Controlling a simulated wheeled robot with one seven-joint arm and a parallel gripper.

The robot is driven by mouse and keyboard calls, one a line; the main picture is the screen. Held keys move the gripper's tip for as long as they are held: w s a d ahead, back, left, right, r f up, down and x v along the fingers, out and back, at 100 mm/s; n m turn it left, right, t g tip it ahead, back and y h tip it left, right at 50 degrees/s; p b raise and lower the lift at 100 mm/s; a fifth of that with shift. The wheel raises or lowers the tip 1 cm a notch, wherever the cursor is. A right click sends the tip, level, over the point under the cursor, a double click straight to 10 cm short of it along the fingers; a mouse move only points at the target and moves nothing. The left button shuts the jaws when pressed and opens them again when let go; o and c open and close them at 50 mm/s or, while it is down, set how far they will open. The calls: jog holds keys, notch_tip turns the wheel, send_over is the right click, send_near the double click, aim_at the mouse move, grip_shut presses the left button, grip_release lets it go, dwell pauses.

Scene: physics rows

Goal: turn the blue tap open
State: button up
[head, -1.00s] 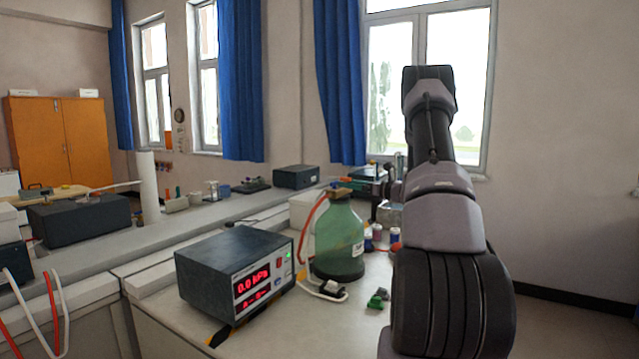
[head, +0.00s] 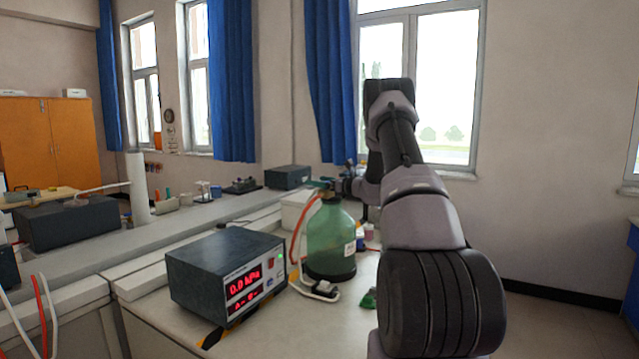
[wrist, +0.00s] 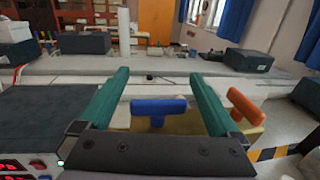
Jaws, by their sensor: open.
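The blue tap (wrist: 158,108) has a T-shaped handle, its crossbar lying across the wrist view. My gripper (wrist: 158,73) is open, with one teal finger on each side of the blue handle. I see a gap between the handle and each finger, so it is not clamped. In the head view my gripper (head: 320,184) is small, beside the top of a green bottle (head: 331,240), and my arm comes in from the right. I cannot make out the blue tap there.
An orange tap handle (wrist: 246,106) stands just outside the right finger. A dark meter box (head: 226,275) with a red display sits on the bench left of the bottle. A red hose (head: 300,230) runs beside the bottle. Small green pieces (head: 369,299) lie near my arm.

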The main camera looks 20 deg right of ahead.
jog(key=c, duration=1.4)
jog(key=shift+o, duration=0.2)
jog(key=shift+s+a+n+g+y, duration=0.1)
jog(key=shift+a+n+g+y, duration=0.1)
jog(key=shift+n+g+y, duration=0.85)
jog(key=shift+t, duration=0.25)
jog(key=o, duration=1.4)
jog(key=shift+c, duration=0.2)
jog(key=shift+s+d, duration=0.1)
jog(key=v, duration=1)
jog(key=shift+s+d, duration=0.2)
jog(key=shift+s, duration=0.05)
